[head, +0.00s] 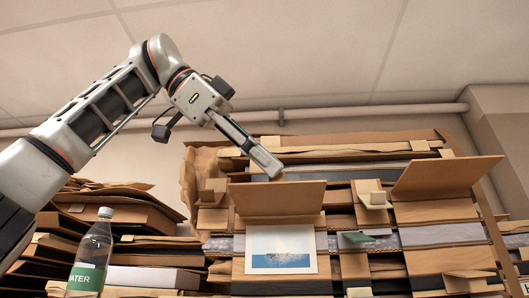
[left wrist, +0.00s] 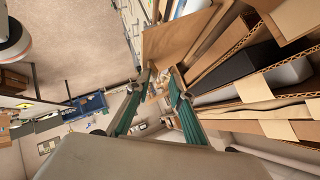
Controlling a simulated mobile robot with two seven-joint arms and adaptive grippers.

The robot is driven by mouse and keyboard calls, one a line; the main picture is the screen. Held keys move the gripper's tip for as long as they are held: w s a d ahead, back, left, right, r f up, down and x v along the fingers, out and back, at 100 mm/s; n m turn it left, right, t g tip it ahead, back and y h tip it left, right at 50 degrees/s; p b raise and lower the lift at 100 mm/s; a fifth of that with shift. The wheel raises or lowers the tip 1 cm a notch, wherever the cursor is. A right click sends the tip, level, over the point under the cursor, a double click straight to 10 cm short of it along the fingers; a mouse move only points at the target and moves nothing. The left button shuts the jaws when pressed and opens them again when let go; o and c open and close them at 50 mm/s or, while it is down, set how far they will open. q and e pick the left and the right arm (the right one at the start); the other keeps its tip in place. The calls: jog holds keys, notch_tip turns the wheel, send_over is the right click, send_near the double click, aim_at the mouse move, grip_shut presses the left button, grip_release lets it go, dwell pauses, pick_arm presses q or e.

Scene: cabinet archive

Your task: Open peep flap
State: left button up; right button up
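A wide brown cardboard flap (head: 278,198) stands tilted outward in the middle of the stacked archive, above a picture of a blue shape on a pale ground (head: 281,249). Another large flap (head: 445,178) sticks out at the right. Which one is the peep flap I cannot tell. My left gripper (head: 268,163) reaches in from the left, with its fingertips just above the middle flap. In the left wrist view the two green-padded fingers (left wrist: 157,78) are apart with nothing between them, and a brown panel (left wrist: 175,45) lies just beyond the tips. My right gripper is not in view.
A water bottle (head: 90,254) stands at the lower left before stacked folders and boxes (head: 115,211). Small tabs, one green (head: 357,237), jut from the archive front. A pipe (head: 325,114) runs along the wall behind. The space above the stack is open.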

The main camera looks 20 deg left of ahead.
pick_arm(q)
jog(key=shift+w+a+f, duration=0.15)
jog(key=shift+w+a, duration=0.1)
jog(key=shift+w, duration=0.25)
jog(key=shift+s, duration=0.1)
jog(key=shift+s+a+r, duration=0.3)
jog(key=shift+s+r, duration=0.1)
jog(key=shift+r, duration=0.35)
jog(key=shift+s+a+r, duration=0.15)
jog(key=shift+s+a, duration=0.05)
jog(key=shift+a, duration=0.2)
jog(key=shift+s+a+r, duration=0.15)
jog(key=shift+s+a, duration=0.05)
jog(key=shift+a, duration=0.2)
jog(key=shift+s+a+r, duration=0.15)
jog(key=shift+s+a, duration=0.05)
jog(key=shift+s, duration=0.05)
jog(key=s+a, duration=0.8)
jog(key=s, duration=0.1)
jog(key=shift+s+a+r, duration=0.3)
jog(key=shift+a+r, duration=0.05)
jog(key=shift+r, duration=0.1)
